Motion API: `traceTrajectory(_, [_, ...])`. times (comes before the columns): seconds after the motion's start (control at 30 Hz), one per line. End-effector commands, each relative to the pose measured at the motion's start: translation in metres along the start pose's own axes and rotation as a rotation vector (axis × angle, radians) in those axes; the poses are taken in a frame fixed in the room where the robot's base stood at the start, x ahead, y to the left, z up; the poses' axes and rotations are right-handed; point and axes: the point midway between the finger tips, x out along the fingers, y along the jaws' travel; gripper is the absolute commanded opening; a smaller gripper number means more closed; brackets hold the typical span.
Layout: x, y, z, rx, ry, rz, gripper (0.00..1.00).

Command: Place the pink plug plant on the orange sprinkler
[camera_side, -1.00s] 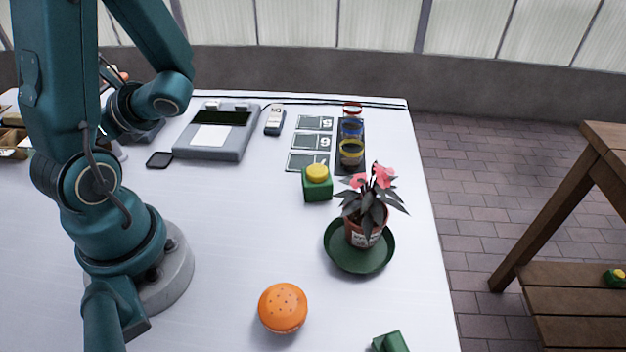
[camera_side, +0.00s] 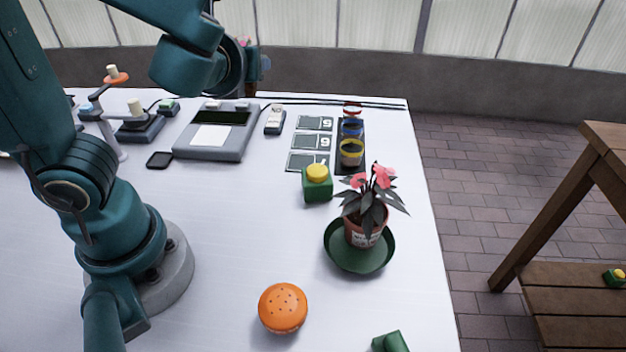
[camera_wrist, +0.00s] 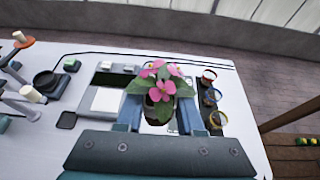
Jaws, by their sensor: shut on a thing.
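The pink plug plant (camera_wrist: 160,82), with pink flowers and green leaves, is held between the two fingers of my gripper (camera_wrist: 160,108) in the wrist view. My gripper is shut on it, above the table. In the side view my gripper (camera_side: 256,72) is mostly behind my wrist, and only a bit of pink shows beside it. The orange sprinkler (camera_side: 283,308) is a round orange dome dotted with small holes. It stands on the white table near the front, well apart from my gripper and nearer the camera.
A potted plant (camera_side: 364,226) with coral flowers stands on a green saucer (camera_side: 343,262). A green block with a yellow top (camera_side: 317,187), coloured cups (camera_side: 351,153), a grey device (camera_side: 213,140) and a stand with an orange disc (camera_side: 116,78) are around. The table's middle is clear.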

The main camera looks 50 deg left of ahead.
Motion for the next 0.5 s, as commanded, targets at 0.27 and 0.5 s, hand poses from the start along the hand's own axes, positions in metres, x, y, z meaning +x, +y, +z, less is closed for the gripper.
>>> traceTrajectory(0.27, [-0.025,-0.04,0.016,0.063,0.0,-0.163,0.0])
traceTrajectory(0.5, [-0.026,-0.04,0.008,0.032,0.001,-0.064,0.0])
